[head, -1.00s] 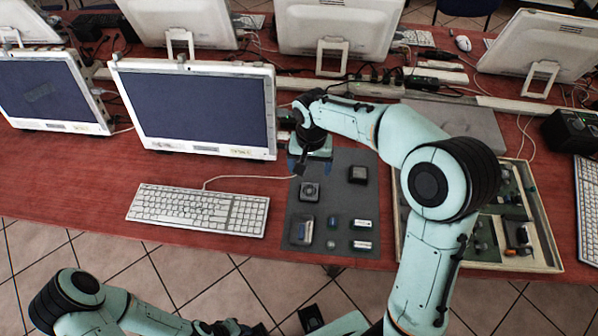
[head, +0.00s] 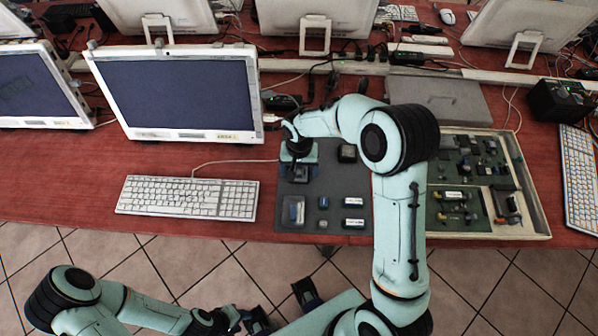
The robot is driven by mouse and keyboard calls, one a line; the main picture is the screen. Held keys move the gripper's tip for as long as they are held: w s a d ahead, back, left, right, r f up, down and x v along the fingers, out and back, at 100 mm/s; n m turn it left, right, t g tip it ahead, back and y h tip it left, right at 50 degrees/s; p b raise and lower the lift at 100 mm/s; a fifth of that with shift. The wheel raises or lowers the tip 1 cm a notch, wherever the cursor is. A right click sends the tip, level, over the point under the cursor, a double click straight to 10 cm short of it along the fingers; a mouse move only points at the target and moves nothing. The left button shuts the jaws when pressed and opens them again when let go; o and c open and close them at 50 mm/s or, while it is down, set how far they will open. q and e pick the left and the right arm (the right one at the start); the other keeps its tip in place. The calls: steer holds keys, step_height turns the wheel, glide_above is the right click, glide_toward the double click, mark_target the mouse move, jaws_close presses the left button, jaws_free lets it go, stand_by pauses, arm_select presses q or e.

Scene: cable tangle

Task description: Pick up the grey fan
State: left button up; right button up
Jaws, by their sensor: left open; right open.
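The grey fan (head: 299,176) lies on the dark grey mat (head: 334,180), at the mat's upper left. My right gripper (head: 299,170) is open right over it and hides most of it. I cannot tell whether its fingers touch the fan. My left gripper (head: 281,308) is open and empty below the table's front edge, far from the fan.
A dark square part (head: 347,153) sits right of the fan. A grey module (head: 293,211), a blue cylinder (head: 324,202) and white-and-green cylinders (head: 353,202) lie nearer the front. A keyboard (head: 187,198) is left; a tray of circuit boards (head: 534,203) is right.

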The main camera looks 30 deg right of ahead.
steer(key=shift+f, duration=0.25)
steer(key=c, duration=1.1)
steer(key=shift+c, duration=0.2)
steer(key=shift+r, duration=0.2)
